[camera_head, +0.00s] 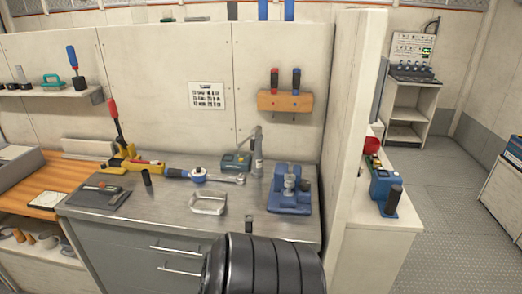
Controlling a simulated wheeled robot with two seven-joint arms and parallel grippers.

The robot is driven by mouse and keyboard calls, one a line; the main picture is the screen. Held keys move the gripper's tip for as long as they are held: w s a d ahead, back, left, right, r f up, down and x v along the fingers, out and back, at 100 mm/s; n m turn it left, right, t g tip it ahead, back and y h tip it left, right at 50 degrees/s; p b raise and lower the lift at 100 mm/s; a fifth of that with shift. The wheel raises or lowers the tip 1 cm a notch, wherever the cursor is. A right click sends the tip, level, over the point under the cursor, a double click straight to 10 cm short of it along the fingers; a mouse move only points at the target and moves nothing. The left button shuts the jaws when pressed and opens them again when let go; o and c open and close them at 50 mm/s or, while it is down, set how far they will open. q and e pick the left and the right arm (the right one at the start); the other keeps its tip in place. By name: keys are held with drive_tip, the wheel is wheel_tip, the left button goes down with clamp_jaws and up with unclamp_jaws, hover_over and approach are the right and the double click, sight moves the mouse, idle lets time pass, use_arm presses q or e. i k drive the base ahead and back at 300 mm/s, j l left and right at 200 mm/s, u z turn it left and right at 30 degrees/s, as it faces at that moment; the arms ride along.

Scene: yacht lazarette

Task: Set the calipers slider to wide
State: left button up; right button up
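I cannot pick out the calipers or their slider with certainty. A silver angular frame (208,203) lies on the metal workbench top (160,214), left of the blue vise-like tool (289,200). A silver wrench-like tool (231,179) lies behind it, beside a blue-topped round piece (198,174). A dark grey plate (98,197) with small parts on it lies at the left end of the bench. No fingers of my left or right gripper can be made out. A black ribbed part, apparently mine, fills the bottom middle and hides part of the bench front.
Yellow and red tools (140,167) and a short black cylinder (146,178) stand on the bench. A post-like tool (257,150) stands at the back. A partition wall (352,110) closes the right end. The bench front centre is mostly clear, and open floor (450,190) lies right.

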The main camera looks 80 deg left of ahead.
sight(104, 189)
drive_tip(key=u, duration=3.9)
drive_tip(key=i+l, duration=0.2)
drive_tip(key=i+l+z, duration=0.15)
drive_tip(key=i, duration=0.3)
